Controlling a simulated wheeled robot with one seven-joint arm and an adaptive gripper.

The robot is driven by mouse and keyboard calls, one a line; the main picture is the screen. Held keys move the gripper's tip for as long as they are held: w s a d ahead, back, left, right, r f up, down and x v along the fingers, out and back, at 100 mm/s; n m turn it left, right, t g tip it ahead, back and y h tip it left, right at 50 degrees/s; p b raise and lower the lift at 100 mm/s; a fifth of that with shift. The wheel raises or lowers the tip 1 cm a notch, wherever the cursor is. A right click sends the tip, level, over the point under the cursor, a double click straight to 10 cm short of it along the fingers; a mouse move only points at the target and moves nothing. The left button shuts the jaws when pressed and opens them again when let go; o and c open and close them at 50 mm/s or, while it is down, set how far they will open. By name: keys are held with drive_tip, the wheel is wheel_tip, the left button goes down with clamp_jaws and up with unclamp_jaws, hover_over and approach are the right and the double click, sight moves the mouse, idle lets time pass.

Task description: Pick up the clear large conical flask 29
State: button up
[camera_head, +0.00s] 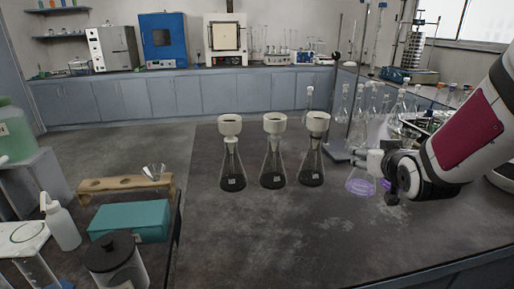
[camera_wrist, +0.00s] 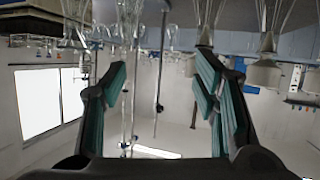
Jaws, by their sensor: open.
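Several clear conical flasks stand on the dark bench. Three hold white funnels: a left one (camera_head: 232,172), a middle one (camera_head: 272,172) and a right one (camera_head: 312,168). More clear glassware (camera_head: 360,108) stands behind my gripper. I cannot read any number, so which flask is 29 is unclear. My gripper (camera_head: 362,160) points left, to the right of the three flasks. In the wrist view, which looks upside down, my gripper (camera_wrist: 162,78) is open with nothing between its fingers.
A metal stand (camera_head: 337,150) rises behind my gripper. At the left are a teal box (camera_head: 130,221), a wooden rack (camera_head: 110,187) and a dark-lidded jar (camera_head: 112,262). The bench front in the middle is clear.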

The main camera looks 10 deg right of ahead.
drive_tip(key=w+d+f+t+b, duration=0.35)
drive_tip(key=d+f+b, duration=0.2)
drive_tip(key=f, duration=0.25)
drive_tip(key=shift+m+t+h, duration=0.35)
drive_tip(key=shift+m+h, duration=0.15)
drive_tip(key=shift+s+d+f+b+x, duration=0.15)
drive_tip(key=shift+d+x, duration=0.25)
drive_tip(key=shift+x, duration=2.05)
drive_tip(key=shift+s+d+b+x, duration=0.15)
drive_tip(key=shift+d+x, duration=0.25)
drive_tip(key=shift+x, duration=2.05)
drive_tip(key=shift+d+f+b+x, duration=0.15)
drive_tip(key=shift+d+x, duration=0.2)
drive_tip(key=shift+x, duration=2.1)
drive_tip(key=shift+r, duration=0.1)
clamp_jaws()
